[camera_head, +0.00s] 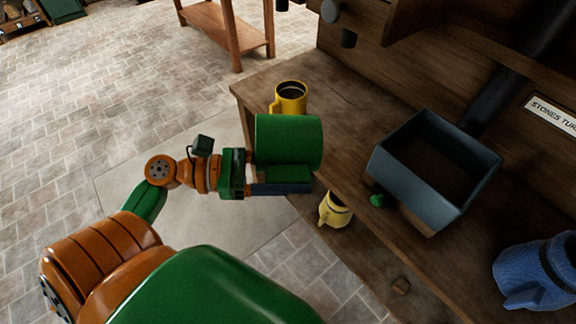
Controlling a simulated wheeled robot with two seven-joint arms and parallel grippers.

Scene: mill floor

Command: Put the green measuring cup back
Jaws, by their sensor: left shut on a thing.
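The green measuring cup (288,140) shows in the head view as a broad green cylinder, its long axis running across the picture. My left gripper (282,182) is shut on the green measuring cup at the front-left edge of the wooden bench (350,130). The gripper hides the cup's lower side, and its opening does not show. I cannot tell whether the cup touches the bench. My right gripper is not in view.
A yellow mug (291,98) stands just behind the cup; another yellow mug (336,209) is near the bench's front edge. A grey open bin (472,188) stands right, with a small green knob (377,200) beside it. A blue jug (535,272) is at lower right.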

